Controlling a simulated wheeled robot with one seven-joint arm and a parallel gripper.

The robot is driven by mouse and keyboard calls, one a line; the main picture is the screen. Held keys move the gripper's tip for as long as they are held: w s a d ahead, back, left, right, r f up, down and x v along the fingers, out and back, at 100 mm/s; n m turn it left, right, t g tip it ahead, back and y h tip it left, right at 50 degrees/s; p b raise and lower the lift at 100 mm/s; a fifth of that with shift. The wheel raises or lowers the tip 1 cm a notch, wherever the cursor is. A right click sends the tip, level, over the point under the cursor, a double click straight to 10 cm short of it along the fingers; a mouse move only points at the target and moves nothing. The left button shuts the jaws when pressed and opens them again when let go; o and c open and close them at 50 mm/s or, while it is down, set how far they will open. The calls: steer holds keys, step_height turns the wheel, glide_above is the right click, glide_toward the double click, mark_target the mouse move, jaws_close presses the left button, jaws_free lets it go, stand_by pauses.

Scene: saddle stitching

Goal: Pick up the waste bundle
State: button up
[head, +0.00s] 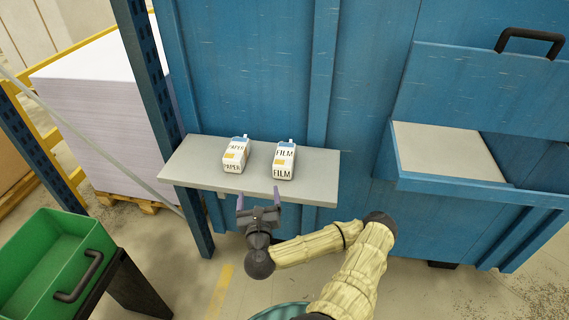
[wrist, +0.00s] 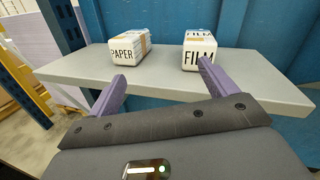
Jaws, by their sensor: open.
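Two small white bundles stand side by side on a grey shelf (head: 190,163). The left bundle (head: 234,155) is marked PAPER and the right bundle (head: 284,161) is marked FILM; both have an orange patch and a blue top. In the wrist view the PAPER bundle (wrist: 125,48) is left of centre and the FILM bundle (wrist: 199,51) is right of centre. My gripper (head: 258,198) is open and empty at the shelf's front edge, its purple fingers pointing toward the bundles. In the wrist view the gap between the fingers (wrist: 161,72) faces the space between the bundles, touching neither.
A blue wall (head: 250,80) rises behind the shelf. To the right is a blue chute (head: 450,150) with a grey panel and a black handle (head: 530,36). A green bin (head: 55,255) stands at lower left; a white paper stack (head: 100,110) on a pallet is behind it.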

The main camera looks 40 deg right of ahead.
mark_target(282, 170)
steer(key=s+d+m+g+h, duration=0.2)
steer(key=m, duration=0.1)
steer(key=s+d+m, duration=0.1)
steer(key=d, duration=0.1)
steer(key=shift+f+m+g+h, duration=0.3)
steer(key=shift+f+g+h, duration=0.05)
steer(key=shift+g+h, duration=0.05)
steer(key=shift+w+d, duration=0.1)
steer(key=shift+w, duration=0.05)
steer(key=x, duration=1)
steer(key=shift+w+d, duration=0.25)
steer(key=shift+d, duration=0.05)
steer(key=shift+w+d, duration=0.2)
steer(key=shift+p+x, duration=0.5)
steer(key=shift+x, duration=2.4)
